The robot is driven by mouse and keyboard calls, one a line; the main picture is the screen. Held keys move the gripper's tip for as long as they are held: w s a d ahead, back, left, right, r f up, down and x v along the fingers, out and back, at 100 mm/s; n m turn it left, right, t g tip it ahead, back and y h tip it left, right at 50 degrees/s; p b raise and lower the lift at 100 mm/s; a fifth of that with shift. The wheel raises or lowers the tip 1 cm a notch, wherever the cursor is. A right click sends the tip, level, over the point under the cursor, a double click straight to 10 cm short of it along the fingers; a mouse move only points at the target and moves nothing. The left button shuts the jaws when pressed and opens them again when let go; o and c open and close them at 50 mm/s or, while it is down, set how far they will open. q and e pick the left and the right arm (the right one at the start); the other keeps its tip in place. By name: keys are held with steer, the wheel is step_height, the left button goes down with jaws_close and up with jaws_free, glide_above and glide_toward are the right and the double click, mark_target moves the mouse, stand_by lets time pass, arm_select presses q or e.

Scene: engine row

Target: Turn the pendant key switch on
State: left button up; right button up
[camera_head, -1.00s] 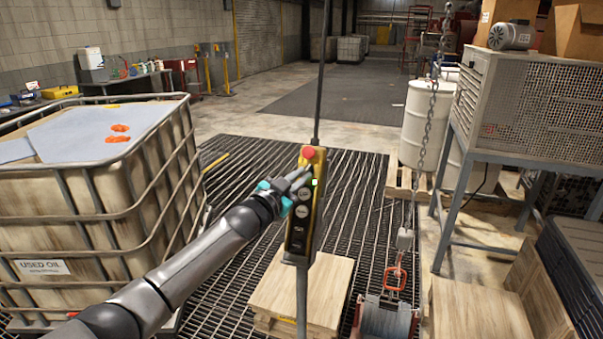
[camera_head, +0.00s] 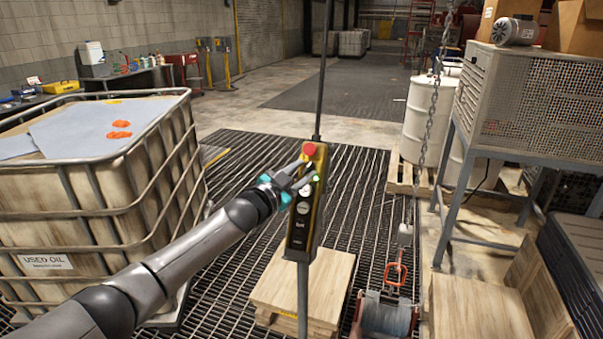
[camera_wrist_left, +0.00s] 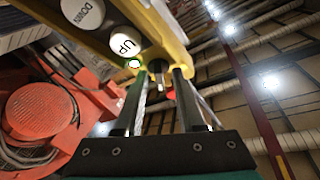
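The pendant (camera_head: 309,238), a yellow box with a dark face, hangs upright on a dark cable. A red mushroom button (camera_head: 308,149) is at its top, with a small green light and round buttons below. The left wrist view shows its UP button (camera_wrist_left: 124,45), DOWN button (camera_wrist_left: 83,13) and lit green lamp (camera_wrist_left: 133,64). My left gripper (camera_head: 306,174) is at the pendant's upper face, below the red button. Its fingers are apart, with a small metallic key-like piece (camera_wrist_left: 160,82) between their tips; I cannot tell whether they touch it. My right gripper is out of view.
A caged used-oil tank (camera_head: 90,215) stands at left. A wooden crate (camera_head: 305,285) is below the pendant. A chain (camera_head: 437,95) with an orange hook (camera_head: 395,274) hangs at right, near a metal cabinet (camera_head: 540,105). Open grating floor lies behind the pendant.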

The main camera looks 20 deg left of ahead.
arm_select(q)
steer(key=shift+s+f, duration=0.1)
steer(key=shift+s+a, duration=0.15)
steer(key=shift+s, duration=0.35)
steer(key=shift+b+v, duration=0.8)
steer(key=shift+v, duration=6.25)
